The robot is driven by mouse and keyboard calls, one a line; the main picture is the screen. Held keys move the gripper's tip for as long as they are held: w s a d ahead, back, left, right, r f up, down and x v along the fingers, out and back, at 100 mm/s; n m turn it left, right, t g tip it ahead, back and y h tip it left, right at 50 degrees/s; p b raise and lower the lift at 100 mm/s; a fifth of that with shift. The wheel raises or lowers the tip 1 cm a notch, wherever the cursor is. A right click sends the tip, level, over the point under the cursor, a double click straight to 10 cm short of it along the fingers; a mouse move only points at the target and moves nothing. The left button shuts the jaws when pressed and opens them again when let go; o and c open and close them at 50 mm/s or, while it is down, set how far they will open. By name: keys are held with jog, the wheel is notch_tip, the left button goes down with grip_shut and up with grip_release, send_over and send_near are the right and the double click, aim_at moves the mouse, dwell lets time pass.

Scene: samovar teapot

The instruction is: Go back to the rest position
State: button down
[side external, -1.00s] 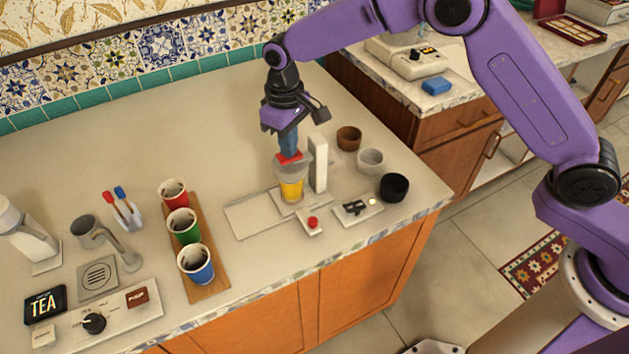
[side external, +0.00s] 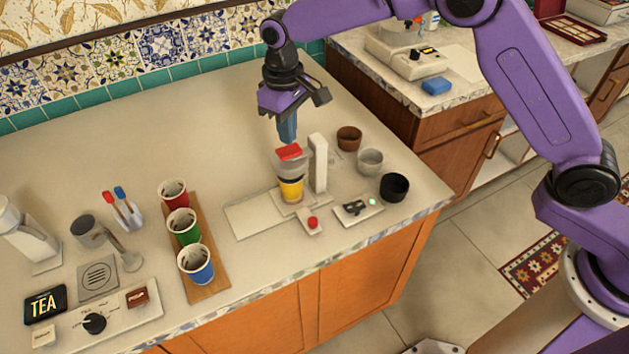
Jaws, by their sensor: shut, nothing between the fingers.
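My gripper (side external: 288,137) is shut and empty. It points down and hovers just above the red top (side external: 289,152) of a grey-lidded piece (side external: 293,167). That piece sits over a yellow cup (side external: 291,190) beside a white upright post (side external: 318,163). The fingertips appear slightly apart from the red top.
A wooden board (side external: 209,290) holds a red cup (side external: 173,194), a green cup (side external: 183,227) and a blue cup (side external: 196,264). Brown (side external: 349,137), grey (side external: 370,161) and black (side external: 394,187) bowls stand right of the post. The counter's back left is clear.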

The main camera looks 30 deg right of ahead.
jog(key=shift+r, duration=0.7)
jog(key=shift+s+d+r, duration=0.1)
jog(key=shift+s+r, duration=0.05)
jog(key=shift+s, duration=0.05)
jog(key=s+d+r+n, duration=0.1)
jog(key=s+d+n, duration=0.1)
jog(key=s+d, duration=0.6)
jog(key=s+d+r+n, duration=0.1)
jog(key=s+d+n, duration=0.1)
jog(key=s+d, duration=0.7)
jog(key=s+d+r+n, duration=0.2)
jog(key=s+d, duration=0.6)
jog(key=s, duration=0.9)
jog(key=shift+s+d+n, duration=0.3)
jog(key=shift+s+d, duration=0.1)
jog(key=shift+r, duration=0.1)
